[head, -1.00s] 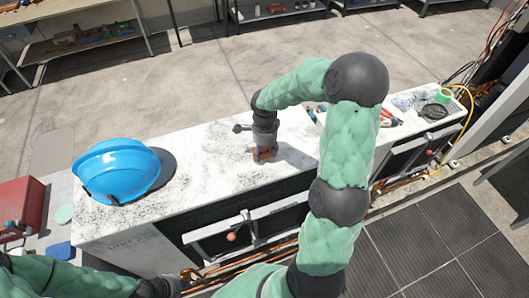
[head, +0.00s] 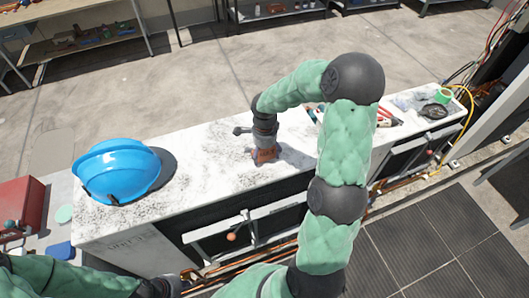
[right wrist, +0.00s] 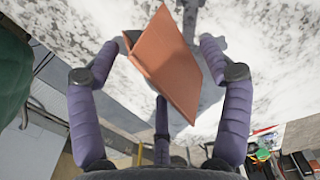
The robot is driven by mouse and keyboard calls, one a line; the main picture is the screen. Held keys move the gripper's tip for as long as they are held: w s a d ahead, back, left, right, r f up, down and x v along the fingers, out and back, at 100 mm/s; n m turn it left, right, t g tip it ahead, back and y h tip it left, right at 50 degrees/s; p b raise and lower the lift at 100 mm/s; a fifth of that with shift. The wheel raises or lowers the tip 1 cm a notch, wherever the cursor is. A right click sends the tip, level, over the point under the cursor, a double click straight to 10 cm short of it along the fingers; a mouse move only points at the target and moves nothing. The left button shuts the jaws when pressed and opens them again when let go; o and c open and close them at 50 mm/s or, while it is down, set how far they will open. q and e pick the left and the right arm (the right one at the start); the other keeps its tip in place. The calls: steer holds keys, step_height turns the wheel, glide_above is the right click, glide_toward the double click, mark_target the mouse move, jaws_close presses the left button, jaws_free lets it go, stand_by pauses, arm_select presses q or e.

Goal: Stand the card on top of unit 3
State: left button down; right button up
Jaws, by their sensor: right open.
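The card (right wrist: 165,62) is orange-brown and folded. In the right wrist view it stands between the spread fingers of my right gripper (right wrist: 165,85), with pale top showing on both sides. The fingers look apart from it. In the head view my right gripper (head: 264,148) points down over the white, stained top (head: 215,150) of the unit row, with the card (head: 262,157) low at its fingertips, mostly hidden. Whether the card's foot touches the top is hard to tell. My left gripper (head: 172,287) is at the bottom left edge, mostly cut off.
A blue hard hat (head: 118,170) lies on the left part of the top. Red-handled tools (head: 387,118) and a green tape roll (head: 443,96) lie at the right. A red box (head: 22,205) stands at the far left. The top between hat and gripper is clear.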

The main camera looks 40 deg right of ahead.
mark_target(265, 152)
arm_select(q)
steer(key=shift+r, duration=0.35)
arm_select(e)
step_height(265, 152, up, 12)
arm_select(q)
steer(key=shift+s, duration=0.1)
stand_by(0.5)
